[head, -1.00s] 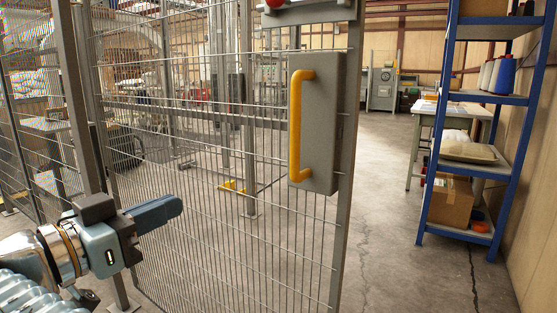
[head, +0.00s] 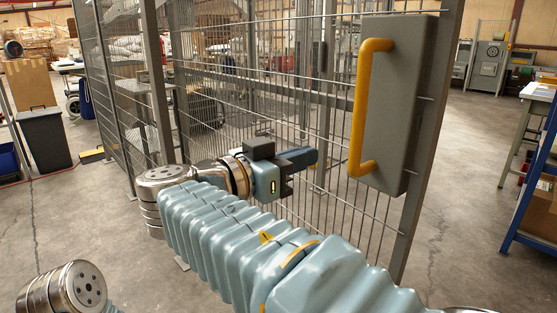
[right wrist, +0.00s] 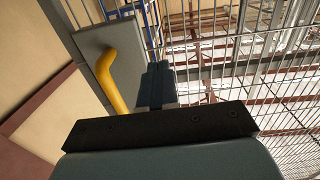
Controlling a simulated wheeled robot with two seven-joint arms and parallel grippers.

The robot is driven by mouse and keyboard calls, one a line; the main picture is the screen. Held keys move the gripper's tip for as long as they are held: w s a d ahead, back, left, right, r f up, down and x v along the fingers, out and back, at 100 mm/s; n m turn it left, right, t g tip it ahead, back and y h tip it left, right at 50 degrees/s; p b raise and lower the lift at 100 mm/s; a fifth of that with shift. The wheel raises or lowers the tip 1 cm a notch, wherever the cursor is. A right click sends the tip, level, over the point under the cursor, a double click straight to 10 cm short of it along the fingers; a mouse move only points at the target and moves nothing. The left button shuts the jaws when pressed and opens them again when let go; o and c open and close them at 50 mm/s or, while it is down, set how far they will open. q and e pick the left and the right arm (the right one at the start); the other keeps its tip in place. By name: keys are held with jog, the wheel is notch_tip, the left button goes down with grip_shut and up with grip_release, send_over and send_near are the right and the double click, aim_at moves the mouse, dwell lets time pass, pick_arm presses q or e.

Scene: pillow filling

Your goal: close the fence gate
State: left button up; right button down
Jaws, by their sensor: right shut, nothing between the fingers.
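The fence gate (head: 345,197) is a wire-mesh panel in a grey metal frame, standing upright in the head view. A grey box (head: 412,105) with a yellow handle (head: 358,115) is on its right-hand edge, and open floor shows beyond that edge. My right gripper (head: 306,158) is shut and empty, in front of the mesh, left of and a little below the handle, apart from it. In the right wrist view, the closed fingers (right wrist: 157,84) point toward the mesh, with the yellow handle (right wrist: 108,80) just left of them. My left gripper is not in view.
A dark bin (head: 45,138) and a cardboard box (head: 28,82) stand at the far left. A blue shelf (head: 535,190) and a table (head: 538,92) are at the right. Concrete floor lies clear left of the gate and between gate and shelf.

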aim_at(339, 146)
jog(key=p+x, duration=0.1)
jog(key=x, duration=0.5)
jog(key=shift+d, duration=0.1)
